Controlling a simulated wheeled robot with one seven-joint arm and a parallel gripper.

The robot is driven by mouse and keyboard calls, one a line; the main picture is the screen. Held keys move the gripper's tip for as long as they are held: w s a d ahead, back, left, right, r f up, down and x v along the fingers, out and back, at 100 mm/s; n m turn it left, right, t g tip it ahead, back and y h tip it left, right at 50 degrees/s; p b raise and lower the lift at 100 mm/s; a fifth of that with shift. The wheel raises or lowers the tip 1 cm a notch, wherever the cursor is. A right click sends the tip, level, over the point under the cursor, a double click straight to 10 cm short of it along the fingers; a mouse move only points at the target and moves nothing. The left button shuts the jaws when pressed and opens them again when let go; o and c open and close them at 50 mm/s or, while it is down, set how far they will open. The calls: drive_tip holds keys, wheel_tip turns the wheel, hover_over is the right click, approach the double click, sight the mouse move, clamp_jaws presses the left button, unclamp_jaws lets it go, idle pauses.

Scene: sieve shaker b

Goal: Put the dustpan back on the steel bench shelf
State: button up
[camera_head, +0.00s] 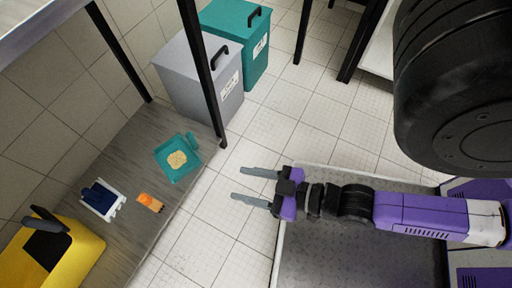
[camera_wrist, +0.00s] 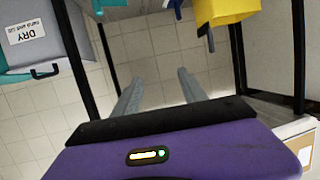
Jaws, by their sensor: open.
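The teal dustpan (camera_head: 177,162) lies on the low grey streaked shelf (camera_head: 130,160) under a black-legged bench at left. A patch of tan grains lies in its pan, and its short handle points up and right. My gripper (camera_head: 240,184) is open and empty over the tiled floor. It is to the right of the shelf edge and apart from the dustpan, with its fingers pointing left. Both open fingers also show in the wrist view (camera_wrist: 157,88), with floor tiles between them. I cannot clearly make out the dustpan in the wrist view.
A blue-and-white brush-like item (camera_head: 102,199), an orange item (camera_head: 150,202) and a yellow bucket (camera_head: 60,255) are on the shelf. A grey lidded bin (camera_head: 195,80) and a teal one (camera_head: 238,40) stand behind. A black bench leg (camera_head: 204,75) rises by the shelf's corner.

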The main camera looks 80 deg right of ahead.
wheel_tip(320, 180, up, 9)
drive_tip(key=s+a+n+y, duration=0.1)
drive_tip(key=s+a, duration=0.1)
drive_tip(key=shift+s+r+y, duration=0.15)
drive_tip(key=shift+s+y, duration=0.1)
drive_tip(key=shift+y, duration=0.05)
wheel_tip(320, 180, up, 30)
drive_tip(key=p, duration=2.9)
drive_tip(key=shift+f+p, duration=0.2)
drive_tip(key=shift+p, duration=0.15)
